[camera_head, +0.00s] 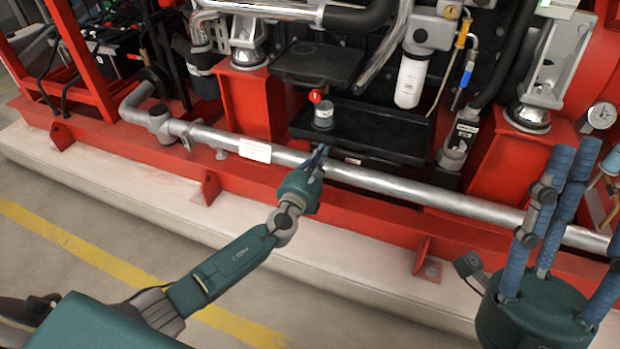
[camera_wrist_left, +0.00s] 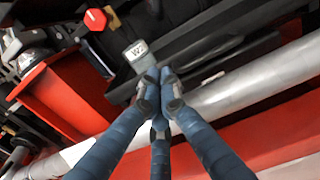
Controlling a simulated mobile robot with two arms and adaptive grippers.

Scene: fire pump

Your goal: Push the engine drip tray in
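The engine drip tray (camera_head: 385,135) is a shallow black tray under the engine, behind the long silver pipe. It sticks out between red supports. In the left wrist view its black front edge (camera_wrist_left: 225,62) runs just beyond my fingers. My left gripper (camera_head: 320,152) is at the pipe, by the tray's front left part. Its blue fingers (camera_wrist_left: 160,78) are drawn together with nothing between them. I cannot tell whether the tips touch the tray. My right gripper (camera_head: 575,200) is at the lower right, fingers spread and empty, away from the tray.
The silver pipe (camera_head: 400,185) crosses in front of the tray. A grey cylinder (camera_head: 323,115) with a red knob (camera_head: 315,96) stands at the tray's left end. A white filter (camera_head: 411,80) hangs above. A gauge (camera_head: 602,115) is at right. Floor in front is clear.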

